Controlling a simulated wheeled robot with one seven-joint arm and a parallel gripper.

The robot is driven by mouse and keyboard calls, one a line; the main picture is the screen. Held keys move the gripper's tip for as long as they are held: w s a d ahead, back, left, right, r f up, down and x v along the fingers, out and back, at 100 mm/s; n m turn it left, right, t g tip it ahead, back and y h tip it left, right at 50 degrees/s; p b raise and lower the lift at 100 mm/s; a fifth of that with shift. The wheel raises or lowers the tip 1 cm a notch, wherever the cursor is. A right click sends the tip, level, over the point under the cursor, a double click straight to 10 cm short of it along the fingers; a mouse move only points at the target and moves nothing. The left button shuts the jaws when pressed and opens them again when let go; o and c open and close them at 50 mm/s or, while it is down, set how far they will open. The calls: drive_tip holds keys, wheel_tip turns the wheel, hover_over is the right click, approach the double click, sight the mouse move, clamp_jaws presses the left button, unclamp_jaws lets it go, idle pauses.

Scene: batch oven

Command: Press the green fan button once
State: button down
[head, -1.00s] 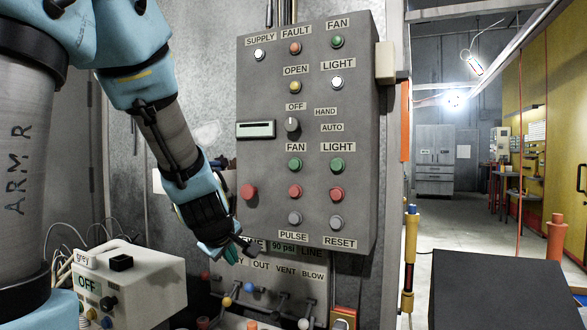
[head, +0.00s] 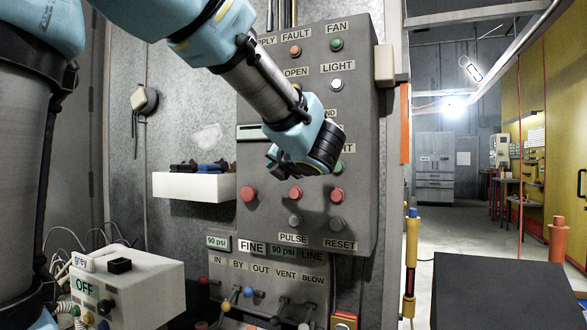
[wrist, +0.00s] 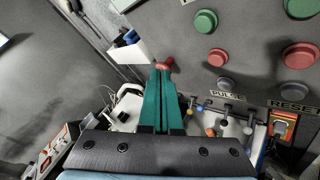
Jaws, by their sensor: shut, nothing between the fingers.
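The green fan button (wrist: 206,21) shows in the wrist view, above a red button (wrist: 218,57) and to the right of my fingertips. In the head view it is hidden behind my wrist and gripper. My gripper (wrist: 162,70) is shut and empty, its teal fingers together. In the wrist view the tips overlap the left red button (wrist: 166,63); I cannot tell whether they touch it. In the head view my gripper (head: 272,160) is in front of the grey panel (head: 360,120), turned mostly away. The green light button (head: 338,167) is partly covered by my wrist.
A green fan lamp (head: 337,44) sits at the panel's top right. Red buttons (head: 295,194) and grey buttons (head: 337,223) lie below. A white shelf (head: 195,187) is left of the panel. Valve levers (head: 249,291) stick out underneath. A white box (head: 130,290) stands lower left.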

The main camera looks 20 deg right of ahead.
drive_tip(key=w+d+p, duration=0.3)
drive_tip(key=w+d, duration=0.3)
drive_tip(key=shift+w, duration=0.2)
idle(0.4)
drive_tip(key=shift+w, duration=0.1)
idle(1.9)
drive_tip(key=shift+w+d, duration=0.25)
drive_tip(key=shift+d, duration=0.05)
drive_tip(key=shift+w+d, duration=0.3)
idle(0.8)
drive_tip(key=shift+s+a+b, duration=0.1)
drive_tip(key=shift+b, duration=0.2)
drive_tip(key=shift+s+a+b, duration=0.5)
drive_tip(key=shift+s, duration=0.05)
